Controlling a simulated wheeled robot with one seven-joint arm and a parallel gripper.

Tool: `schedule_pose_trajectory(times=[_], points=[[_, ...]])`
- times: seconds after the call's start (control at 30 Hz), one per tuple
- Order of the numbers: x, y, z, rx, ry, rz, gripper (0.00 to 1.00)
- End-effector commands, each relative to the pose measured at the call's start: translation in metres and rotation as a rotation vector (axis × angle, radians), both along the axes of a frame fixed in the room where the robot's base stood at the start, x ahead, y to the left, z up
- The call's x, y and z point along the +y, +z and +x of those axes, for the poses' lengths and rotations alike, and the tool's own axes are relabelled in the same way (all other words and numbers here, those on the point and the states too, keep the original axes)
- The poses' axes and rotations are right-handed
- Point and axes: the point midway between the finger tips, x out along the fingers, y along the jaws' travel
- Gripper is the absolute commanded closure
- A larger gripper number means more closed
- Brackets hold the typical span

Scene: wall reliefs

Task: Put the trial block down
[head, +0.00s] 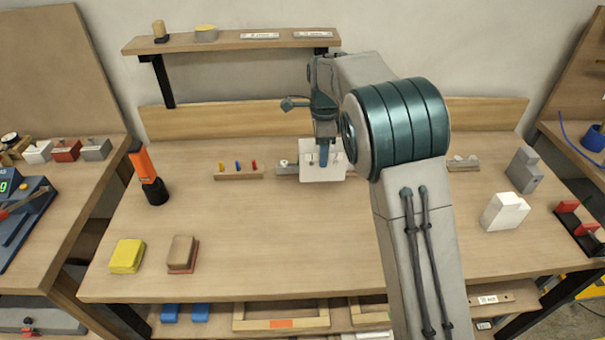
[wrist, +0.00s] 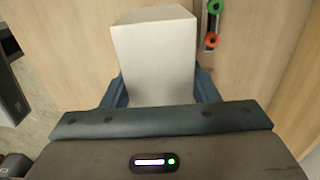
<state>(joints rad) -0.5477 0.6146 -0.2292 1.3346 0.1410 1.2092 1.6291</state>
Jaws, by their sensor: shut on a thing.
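A pale white block, seemingly the trial block (head: 311,173), is held by my gripper (head: 324,153) over the back middle of the workbench (head: 270,225). In the wrist view the block (wrist: 155,55) sits between the two blue fingers of my gripper (wrist: 160,88), which press on its left and right sides. Its lower part is hidden from the wrist view. I cannot tell whether its underside touches the bench or hangs a little above it.
A rack with small coloured pegs (head: 238,172) and a grey strip (head: 287,169) lie left of the block. An orange-and-black tool (head: 148,175), a yellow block (head: 127,256) and a brown block (head: 183,253) are further left. A white stepped block (head: 504,212) stands right. The front middle is clear.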

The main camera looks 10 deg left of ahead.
Motion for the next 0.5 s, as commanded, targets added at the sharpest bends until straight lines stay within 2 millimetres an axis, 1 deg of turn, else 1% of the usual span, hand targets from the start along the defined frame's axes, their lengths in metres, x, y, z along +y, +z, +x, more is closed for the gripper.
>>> schedule_pose_trajectory(times=[0.03,0.1,0.2,0.37,0.5], points=[[0.011,-0.006,-0.006,0.003,0.003,-0.002,0.79],[0.024,-0.014,-0.012,0.003,0.003,-0.002,0.79],[0.038,-0.023,-0.019,0.002,0.003,-0.001,0.79],[0.047,-0.031,-0.023,-0.001,0.001,-0.001,0.79],[0.048,-0.049,-0.024,0.003,0.001,-0.003,0.79]])
